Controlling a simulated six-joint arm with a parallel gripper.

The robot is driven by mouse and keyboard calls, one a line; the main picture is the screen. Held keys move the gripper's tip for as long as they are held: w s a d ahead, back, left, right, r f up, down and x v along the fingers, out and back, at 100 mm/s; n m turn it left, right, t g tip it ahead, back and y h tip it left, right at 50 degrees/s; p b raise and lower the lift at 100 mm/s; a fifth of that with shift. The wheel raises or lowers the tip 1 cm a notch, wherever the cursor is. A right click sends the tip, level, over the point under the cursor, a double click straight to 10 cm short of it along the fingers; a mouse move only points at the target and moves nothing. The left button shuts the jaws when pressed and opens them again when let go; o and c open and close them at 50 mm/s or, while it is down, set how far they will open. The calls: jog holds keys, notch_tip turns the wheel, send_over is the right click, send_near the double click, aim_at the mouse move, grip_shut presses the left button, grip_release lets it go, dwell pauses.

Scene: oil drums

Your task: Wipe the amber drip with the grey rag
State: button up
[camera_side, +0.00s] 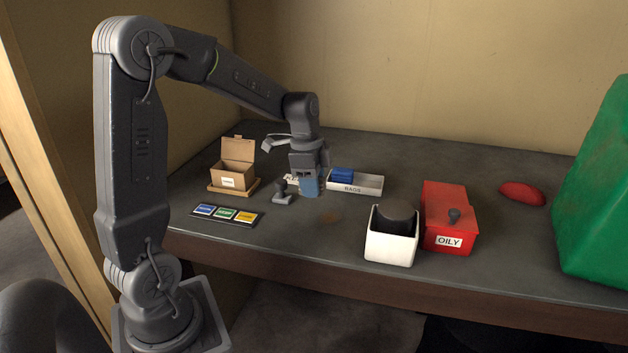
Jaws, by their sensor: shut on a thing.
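My gripper (309,179) points down over the middle of the bench, shut on a folded blue-grey rag (309,188). The rag hangs at or just above the bench top; I cannot tell if it touches. A faint brownish-amber smear (330,217) lies on the dark bench, a little nearer the front and to the right of the rag. A white tray labelled RAGS (368,189) stands just right of my gripper, with a blue folded rag (342,175) in it. No plainly grey rag shows.
A small dark grey tool (283,193) stands left of the rag. A white bin (391,249) with a dark round thing and a red box labelled OILY (449,220) stand right of the smear. A cardboard box (234,174) and a colour-card strip (224,215) are at left.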

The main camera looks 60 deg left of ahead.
aim_at(314, 215)
jog(key=shift+f, duration=2)
jog(key=shift+w+d+f, duration=0.2)
jog(key=shift+w+f, duration=0.05)
jog(key=shift+f, duration=0.45)
jog(key=shift+w+d+f, duration=0.2)
jog(key=shift+f, duration=0.5)
jog(key=shift+c, duration=0.3)
jog(key=shift+w+d+r, duration=0.15)
jog(key=shift+w+d, duration=0.35)
jog(key=shift+d, duration=0.05)
jog(key=shift+w+d+f, duration=0.2)
jog(key=shift+w+d, duration=0.05)
jog(key=shift+w, duration=0.05)
jog(key=shift+w+d+r, duration=0.2)
jog(key=shift+w+d, duration=0.3)
jog(key=shift+d, duration=0.05)
jog(key=shift+w+d+f, duration=0.15)
jog(key=shift+w+d, duration=0.65)
jog(key=shift+s+a, duration=2.5)
jog(key=shift+a, duration=0.2)
jog(key=shift+w+d, duration=0.15)
jog(key=shift+w, duration=0.45)
jog(key=shift+w+d, duration=2.1)
jog(key=shift+w, duration=0.05)
jog(key=shift+s+a, duration=2.5)
jog(key=shift+s, duration=0.05)
jog(key=shift+w+r, duration=0.1)
jog(key=shift+r, duration=4.1)
